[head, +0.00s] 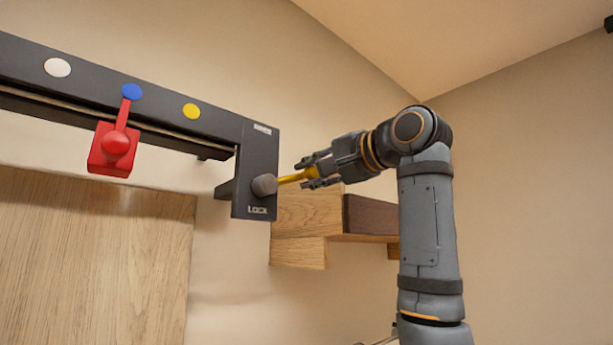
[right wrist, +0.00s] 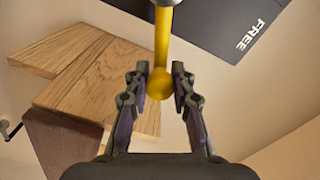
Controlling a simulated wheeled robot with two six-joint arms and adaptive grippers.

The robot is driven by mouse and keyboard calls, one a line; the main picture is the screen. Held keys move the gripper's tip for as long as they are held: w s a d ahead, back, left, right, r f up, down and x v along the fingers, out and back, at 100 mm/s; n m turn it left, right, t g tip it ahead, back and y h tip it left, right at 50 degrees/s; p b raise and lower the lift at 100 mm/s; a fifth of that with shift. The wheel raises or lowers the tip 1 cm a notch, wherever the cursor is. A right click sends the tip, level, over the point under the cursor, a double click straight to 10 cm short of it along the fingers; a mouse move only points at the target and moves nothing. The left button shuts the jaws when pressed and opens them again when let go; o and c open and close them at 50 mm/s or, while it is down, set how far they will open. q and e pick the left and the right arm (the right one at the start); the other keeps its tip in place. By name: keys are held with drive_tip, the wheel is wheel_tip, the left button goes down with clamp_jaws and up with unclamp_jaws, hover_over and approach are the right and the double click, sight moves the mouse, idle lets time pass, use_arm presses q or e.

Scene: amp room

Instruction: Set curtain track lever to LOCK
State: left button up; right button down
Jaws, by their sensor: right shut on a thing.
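The curtain track lever (head: 288,179) is a yellow rod on a grey round pivot (head: 264,185), on the black end plate (head: 258,155) of the track. The rod points right and slightly up from the pivot. The word LOCK (head: 258,210) is at the plate's bottom; a small label (head: 262,128) sits at its top. My right gripper (head: 315,174) is shut on the lever's outer end. In the right wrist view the lever's ball end (right wrist: 160,83) sits between the fingertips (right wrist: 159,88), and FREE (right wrist: 252,34) reads on the plate. My left gripper is not in view.
The black track (head: 160,105) carries white, blue and yellow dots and a red slider (head: 113,145) whose arm points at the blue dot. Wooden blocks (head: 300,250) and a dark brown block (head: 365,215) are behind and below my gripper. A wooden panel (head: 90,260) fills the lower left.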

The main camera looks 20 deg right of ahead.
drive_tip(key=f+m+b, duration=0.3)
drive_tip(key=m, duration=0.1)
drive_tip(key=shift+w+d, duration=0.1)
drive_tip(key=shift+d, duration=0.15)
drive_tip(key=shift+f, duration=0.15)
idle(0.4)
drive_tip(key=c, duration=1.1)
unclamp_jaws()
drive_tip(key=v, duration=1.2)
